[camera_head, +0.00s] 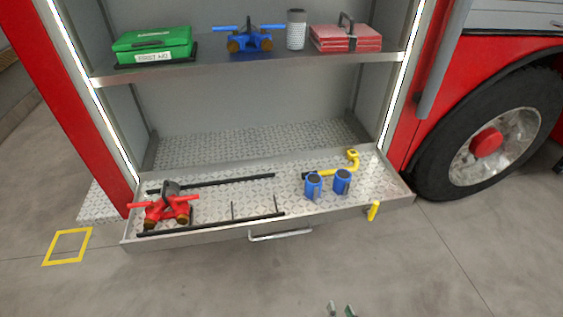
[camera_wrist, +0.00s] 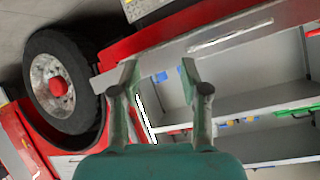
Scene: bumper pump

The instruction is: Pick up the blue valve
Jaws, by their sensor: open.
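The blue valve (camera_head: 249,39), with two brass-coloured ports at the front and blue handles to its sides, stands on the upper shelf between the green first aid case and a perforated grey cylinder. In the wrist view, which is turned over, small blue patches on the shelf next to the green case seem to be the valve; details are too small to tell. My gripper (camera_wrist: 158,78) is open and empty, its two fingers apart. Its fingertips (camera_head: 341,309) just show at the bottom edge of the head view, low in front of the tray and well away from the valve.
The pulled-out tray (camera_head: 330,213) juts out below the shelf (camera_head: 200,69). It holds a red valve (camera_head: 166,207), two blue cylinders (camera_head: 342,182) and a yellow bent tool (camera_head: 352,160). The first aid case (camera_head: 153,46) and red boxes (camera_head: 345,38) flank the shelf. A wheel (camera_head: 490,140) stands right.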

